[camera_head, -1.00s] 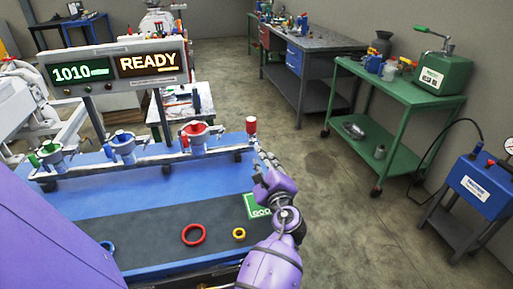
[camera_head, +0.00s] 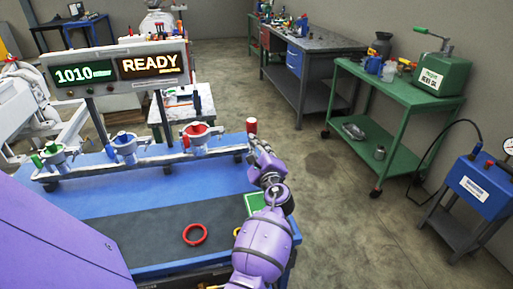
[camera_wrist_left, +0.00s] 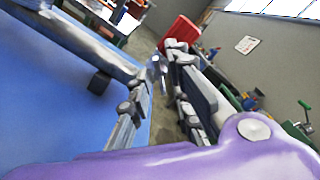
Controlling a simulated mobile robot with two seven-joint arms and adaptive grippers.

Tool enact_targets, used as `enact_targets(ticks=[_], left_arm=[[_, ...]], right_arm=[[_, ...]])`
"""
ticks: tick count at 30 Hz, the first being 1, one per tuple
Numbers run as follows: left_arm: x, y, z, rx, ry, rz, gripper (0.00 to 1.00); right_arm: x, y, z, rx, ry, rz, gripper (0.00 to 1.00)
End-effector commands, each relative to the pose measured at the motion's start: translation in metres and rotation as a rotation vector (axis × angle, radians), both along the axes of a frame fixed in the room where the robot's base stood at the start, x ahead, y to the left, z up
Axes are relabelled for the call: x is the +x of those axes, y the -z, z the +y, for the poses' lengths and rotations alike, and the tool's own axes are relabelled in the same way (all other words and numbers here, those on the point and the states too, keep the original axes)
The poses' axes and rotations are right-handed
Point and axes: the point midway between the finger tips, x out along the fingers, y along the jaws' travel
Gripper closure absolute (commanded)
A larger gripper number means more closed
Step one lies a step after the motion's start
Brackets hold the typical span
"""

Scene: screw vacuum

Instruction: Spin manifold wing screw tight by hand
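The manifold (camera_head: 150,158) is a pale rail on several dark feet along the back of the blue bench. At its right end a red cylindrical knob (camera_head: 251,126) stands upright, which I take for the wing screw's end. My left gripper (camera_head: 257,150) is just below and in front of this knob. In the left wrist view its two jointed grey fingers (camera_wrist_left: 160,85) are apart with an open gap, and the red knob (camera_wrist_left: 181,31) is just beyond the tips, partly behind the right finger. I cannot tell whether a fingertip touches it. My right gripper is not in view.
Red, blue and green valves (camera_head: 123,145) sit along the rail. A sign reading 1010 and READY (camera_head: 115,72) stands behind. A red ring (camera_head: 195,234) lies on the dark mat; a yellow ring and green card are partly behind my arm. Open floor lies right of the bench.

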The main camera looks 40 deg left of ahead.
Motion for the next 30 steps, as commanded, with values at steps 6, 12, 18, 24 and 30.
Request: enact_targets(ticks=[6, 12, 18, 24, 30], left_arm=[[0.0, 0.0, -0.001, 0.001, 0.001, 0.0, 1.0], [0.001, -0.002, -0.001, 0.007, 0.002, 0.005, 1.0], [0.002, -0.004, -0.001, 0.047, 0.005, 0.049, 1.0], [0.002, -0.007, -0.001, 0.134, 0.005, 0.147, 1.0], [0.003, -0.01, -0.002, 0.255, 0.005, 0.285, 1.0]], right_arm=[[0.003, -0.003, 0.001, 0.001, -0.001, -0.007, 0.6], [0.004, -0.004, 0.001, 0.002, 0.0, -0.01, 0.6], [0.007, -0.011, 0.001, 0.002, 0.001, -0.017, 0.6], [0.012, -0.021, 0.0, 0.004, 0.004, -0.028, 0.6], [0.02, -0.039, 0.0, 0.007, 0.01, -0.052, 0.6]])
